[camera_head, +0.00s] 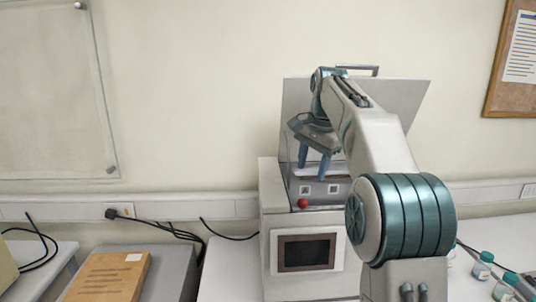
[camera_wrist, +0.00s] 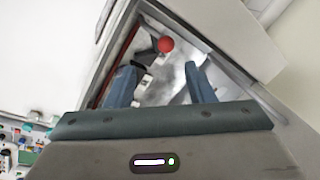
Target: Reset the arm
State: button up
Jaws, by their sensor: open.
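My arm reaches up and forward in the head view, in front of a white and grey testing machine (camera_head: 272,215) with a raised lid (camera_head: 405,100). My gripper (camera_head: 313,178) is over the machine's open top, with its two blue fingers apart and pointing down. In the wrist view the fingers of my gripper (camera_wrist: 163,85) are apart with nothing held between them. A red ball-shaped part (camera_wrist: 166,44) shows beyond the fingertips. My arm hides the machine's right side.
A brown box (camera_head: 110,278) lies on a grey surface at the lower left, with black cables behind it. Several small bottles with teal caps (camera_head: 483,265) stand on the white table at right. A framed board (camera_head: 512,60) hangs on the right wall.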

jog(key=s+f+n, duration=0.3)
jog(key=s+f, duration=0.3)
jog(key=s, duration=0.5)
jog(key=s+f+n+t+b, duration=0.1)
jog(key=s+f+n, duration=0.2)
jog(key=s+f, duration=0.4)
jog(key=s+a+f+n+h+b, duration=0.1)
jog(key=s+f+n, duration=0.3)
jog(key=s, duration=1)
jog(key=shift+s+f+t, duration=0.3)
jog(key=shift+f, duration=0.95)
